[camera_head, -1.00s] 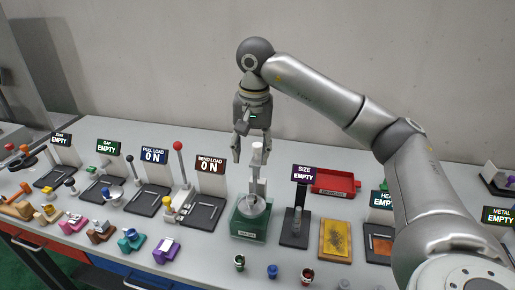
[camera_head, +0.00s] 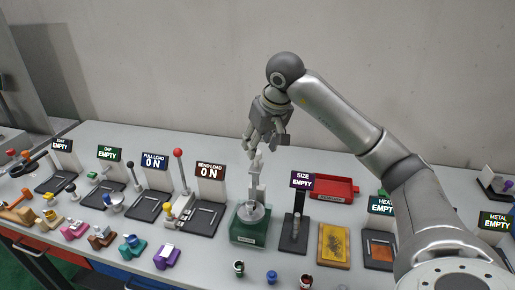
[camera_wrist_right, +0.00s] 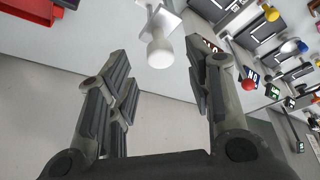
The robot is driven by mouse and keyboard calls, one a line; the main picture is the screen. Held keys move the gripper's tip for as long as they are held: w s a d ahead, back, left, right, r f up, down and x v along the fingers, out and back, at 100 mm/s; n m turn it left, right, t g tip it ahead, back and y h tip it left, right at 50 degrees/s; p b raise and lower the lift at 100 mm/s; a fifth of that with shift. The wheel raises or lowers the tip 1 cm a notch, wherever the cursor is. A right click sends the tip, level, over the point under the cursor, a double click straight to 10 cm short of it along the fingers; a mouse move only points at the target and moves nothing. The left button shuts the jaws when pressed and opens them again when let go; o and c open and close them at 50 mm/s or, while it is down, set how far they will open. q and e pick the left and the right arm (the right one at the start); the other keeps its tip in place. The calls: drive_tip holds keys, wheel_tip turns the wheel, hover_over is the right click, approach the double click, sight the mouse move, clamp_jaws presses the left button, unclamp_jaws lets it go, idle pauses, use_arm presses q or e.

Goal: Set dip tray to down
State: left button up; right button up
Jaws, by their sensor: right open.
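The dip tray is a green box (camera_head: 249,233) with a round clear dish (camera_head: 252,212) on top. A pale upright post with a white knob (camera_head: 256,162) rises at its back. The knob also shows in the wrist view (camera_wrist_right: 160,50), with a pale plate behind it. My right gripper (camera_head: 264,146) is open and empty, tilted, with its fingertips close to the knob's top. In the wrist view my right gripper (camera_wrist_right: 166,66) has its fingers spread to either side, and the knob lies just beyond the gap between the tips. I cannot see contact. My left gripper is not in view.
A black stand with the SIZE sign (camera_head: 303,181) and a red tray (camera_head: 335,187) stand right of the dip tray. The BEND LOAD station (camera_head: 209,171) and a red-balled lever (camera_head: 178,153) stand left. Small coloured parts line the front edge. The wall behind is bare.

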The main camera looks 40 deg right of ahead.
sight(258, 152)
drive_tip(key=shift+p+x, duration=0.3)
drive_tip(key=shift+x, duration=1.6)
clamp_jaws()
